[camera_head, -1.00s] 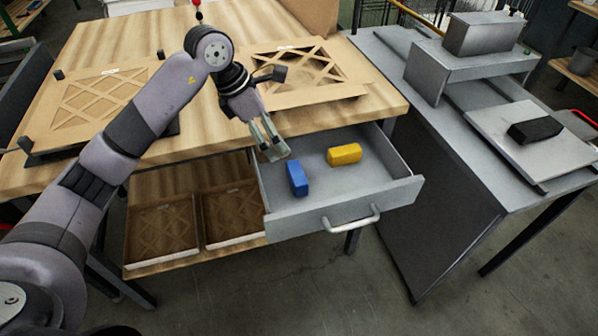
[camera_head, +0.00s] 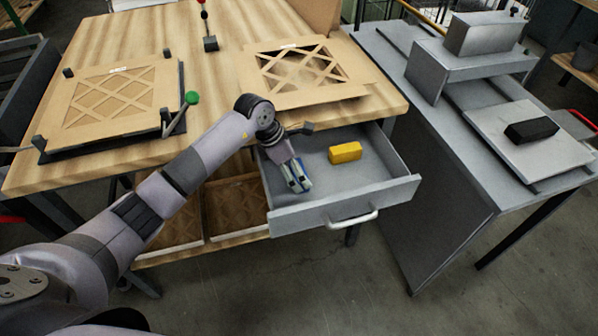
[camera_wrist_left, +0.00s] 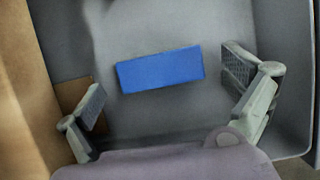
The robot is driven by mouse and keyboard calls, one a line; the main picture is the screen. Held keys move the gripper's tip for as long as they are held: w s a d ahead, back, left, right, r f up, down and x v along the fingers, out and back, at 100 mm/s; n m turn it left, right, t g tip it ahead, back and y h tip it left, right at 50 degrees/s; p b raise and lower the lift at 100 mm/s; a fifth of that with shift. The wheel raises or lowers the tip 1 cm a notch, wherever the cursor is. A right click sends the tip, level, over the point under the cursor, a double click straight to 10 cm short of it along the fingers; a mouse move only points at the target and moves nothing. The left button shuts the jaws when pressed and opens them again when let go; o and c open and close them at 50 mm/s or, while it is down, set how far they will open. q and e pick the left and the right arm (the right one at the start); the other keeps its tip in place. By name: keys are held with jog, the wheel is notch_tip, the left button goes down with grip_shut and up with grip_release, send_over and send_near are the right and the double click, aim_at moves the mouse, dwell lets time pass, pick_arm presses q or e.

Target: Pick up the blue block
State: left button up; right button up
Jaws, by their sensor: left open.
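The blue block (camera_wrist_left: 160,69) lies on the floor of the open grey drawer (camera_head: 325,215). In the left wrist view it lies slightly tilted between my two spread fingers, apart from both. My left gripper (camera_head: 299,186) is open and reaches down into the left part of the drawer, over the block. It also shows in the left wrist view (camera_wrist_left: 168,98). In the head view the gripper hides most of the block, and only a bit of blue shows between the fingers. My right gripper is in neither view.
A yellow block (camera_head: 345,152) lies in the drawer to the right of my left gripper. The drawer walls stand close around the gripper. Boxed filters (camera_head: 300,72) lie on the wooden table (camera_head: 215,75) above. A grey workbench (camera_head: 480,170) stands at the right.

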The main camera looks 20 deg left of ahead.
pick_arm(q)
jog(key=shift+x, duration=1.45)
jog(key=shift+c, duration=0.3)
jog(key=c, duration=1.2)
jog(key=shift+c, duration=0.2)
jog(key=shift+r, duration=0.15)
